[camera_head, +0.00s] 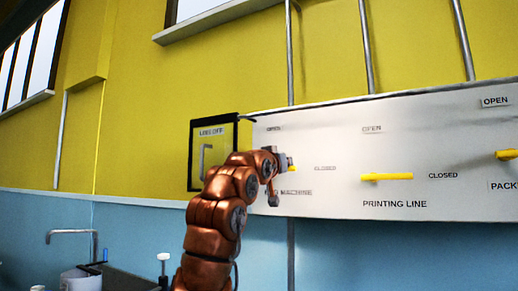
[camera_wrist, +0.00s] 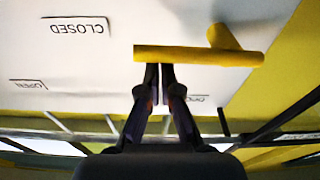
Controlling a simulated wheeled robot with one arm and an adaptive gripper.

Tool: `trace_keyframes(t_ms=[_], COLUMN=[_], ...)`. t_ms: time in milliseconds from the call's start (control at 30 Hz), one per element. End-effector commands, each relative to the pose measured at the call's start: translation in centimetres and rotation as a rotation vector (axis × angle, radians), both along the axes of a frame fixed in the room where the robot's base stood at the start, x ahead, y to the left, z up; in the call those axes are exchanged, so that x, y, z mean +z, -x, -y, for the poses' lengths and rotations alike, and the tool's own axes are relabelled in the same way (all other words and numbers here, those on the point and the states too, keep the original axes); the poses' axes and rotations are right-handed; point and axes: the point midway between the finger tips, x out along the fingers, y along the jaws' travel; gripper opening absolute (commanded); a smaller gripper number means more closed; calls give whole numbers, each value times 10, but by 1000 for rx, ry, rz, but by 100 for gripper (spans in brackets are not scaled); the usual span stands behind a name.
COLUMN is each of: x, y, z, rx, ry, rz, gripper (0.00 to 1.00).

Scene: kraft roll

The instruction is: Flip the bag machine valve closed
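The bag machine valve has a yellow bar handle (camera_wrist: 185,55) that lies level across the upside-down wrist view, on a short yellow stem (camera_wrist: 222,36). Its free end points toward the CLOSED label (camera_wrist: 80,27). In the head view only a bit of the handle (camera_head: 291,168) shows beside my gripper (camera_head: 273,178), level with CLOSED. In the wrist view my gripper (camera_wrist: 160,70) has its fingers together, tips right at the handle's OPEN-side edge. They seem to touch it, not wrap around it. My arm hides most of the valve in the head view.
The white panel (camera_head: 340,150) also carries the yellow printing line handle (camera_head: 386,177), level toward CLOSED, and another yellow handle (camera_head: 506,154) at the right edge. A black-framed lockoff board (camera_head: 213,155) hangs left of the panel. A sink tap (camera_head: 70,233) stands lower left.

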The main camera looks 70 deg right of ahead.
Motion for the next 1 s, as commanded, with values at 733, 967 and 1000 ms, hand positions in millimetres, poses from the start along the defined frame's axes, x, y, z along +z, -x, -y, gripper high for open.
trace_keyframes(t_ms=[733, 967, 1000], x=[19, 36, 40], y=[1, -1, -1], z=[4, 7, 7], rx=[-1, 2, 3], ry=[-6, -4, -2], rz=[-1, -2, -1], gripper=[0, 0, 0])
